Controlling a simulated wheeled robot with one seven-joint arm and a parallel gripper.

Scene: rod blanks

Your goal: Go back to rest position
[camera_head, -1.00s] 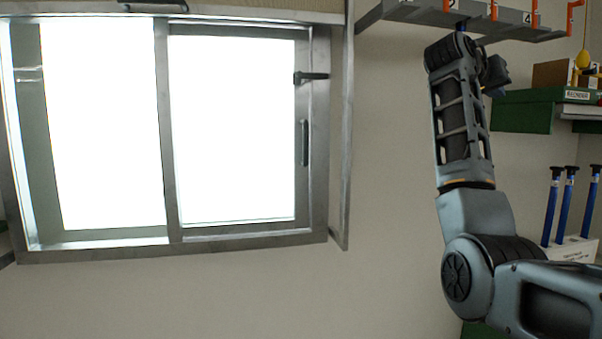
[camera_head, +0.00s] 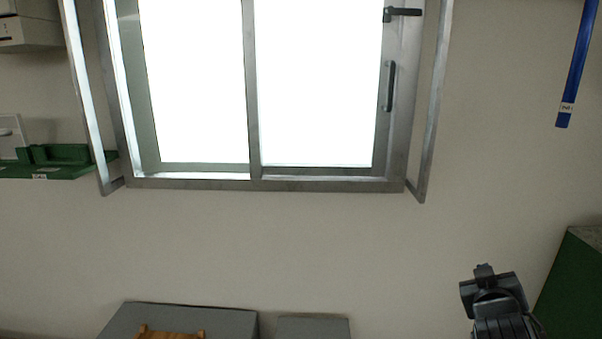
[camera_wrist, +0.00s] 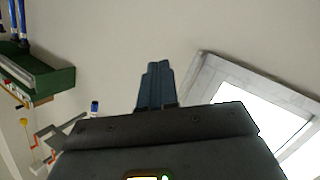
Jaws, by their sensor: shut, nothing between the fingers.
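My gripper (camera_wrist: 156,85) shows in the wrist view, its two blue-grey fingers together and nothing between them, pointing at a bare wall. In the head view, part of my arm shows at the bottom right; the fingers cannot be made out there. A blue rod (camera_head: 575,70) with a white label near its lower end hangs at the upper right of the head view, its top out of frame. In the wrist view, several blue rods (camera_wrist: 18,22) stand at the upper left, and a short blue piece (camera_wrist: 94,107) shows near the rack with orange hooks (camera_wrist: 60,132).
A metal-framed window (camera_head: 253,110) fills the upper middle of the head view. A green shelf (camera_head: 60,170) is at the left, and a green-sided unit (camera_head: 575,285) is beside my arm. Grey surfaces (camera_head: 230,318) lie at the bottom. The wall between is bare.

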